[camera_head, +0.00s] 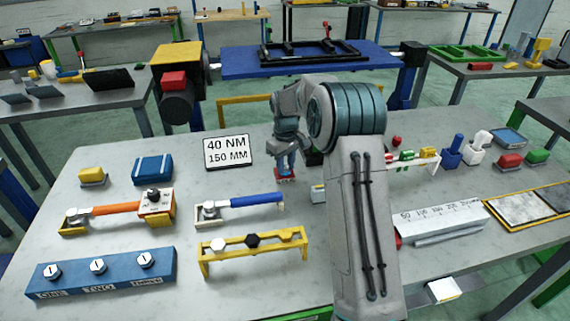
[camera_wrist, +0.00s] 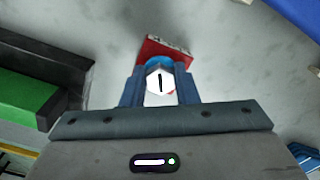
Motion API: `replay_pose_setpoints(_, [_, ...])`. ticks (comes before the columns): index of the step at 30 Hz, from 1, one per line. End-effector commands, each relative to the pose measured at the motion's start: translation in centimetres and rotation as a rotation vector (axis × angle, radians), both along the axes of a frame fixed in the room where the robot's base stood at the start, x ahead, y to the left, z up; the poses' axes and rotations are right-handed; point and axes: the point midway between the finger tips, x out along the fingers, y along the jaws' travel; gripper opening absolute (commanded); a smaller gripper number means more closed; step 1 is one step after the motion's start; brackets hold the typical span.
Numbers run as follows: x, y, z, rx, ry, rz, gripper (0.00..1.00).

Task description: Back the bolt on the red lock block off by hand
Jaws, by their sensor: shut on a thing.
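The red lock block (camera_head: 285,178) sits on the grey workbench near its middle, just below my gripper (camera_head: 286,163). In the wrist view the red block (camera_wrist: 165,46) shows beyond the fingers, partly hidden by them. The bolt (camera_wrist: 160,82) has a white hexagonal head with a black line on it, and a bit of blue shows just behind the head. My gripper (camera_wrist: 160,90) has its two blue fingers closed on either side of the bolt head. The line on the head points roughly up and down in the wrist view. The bolt's shank is hidden.
A sign reading 40 NM 150 MM (camera_head: 228,152) stands left of the gripper. A blue-handled wrench (camera_head: 245,201) and an orange-handled wrench (camera_head: 112,209) lie nearer the front. A green and black object (camera_wrist: 35,98) shows at the wrist view's left.

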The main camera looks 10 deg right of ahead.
Motion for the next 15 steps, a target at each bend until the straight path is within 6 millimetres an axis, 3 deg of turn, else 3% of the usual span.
replay_pose_setpoints(15, [-0.12,0.0,-0.53,0.003,0.011,0.322,0.04])
